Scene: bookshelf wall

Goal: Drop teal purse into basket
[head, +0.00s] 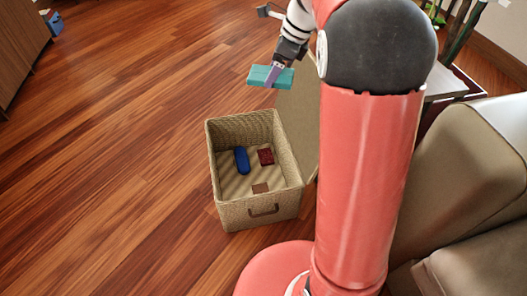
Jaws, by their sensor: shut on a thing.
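The teal purse (257,76) is a flat, teal, box-like piece held in the air in the head view. My gripper (274,74) is shut on it from above. The wicker basket (234,212) stands on the wooden floor below and slightly toward me, open at the top. The purse appears beyond the basket's far rim in the picture; its exact height above the floor is hard to tell. Inside the basket lie a blue oblong thing (242,160), a dark red thing (266,156) and a small brown thing (261,188).
A beige sofa (470,170) fills the right side. A tan panel (300,115) stands close to the basket's right side. A wooden cabinet (18,45) is at the far left, with a small blue thing (55,23) near it. The floor left of the basket is clear.

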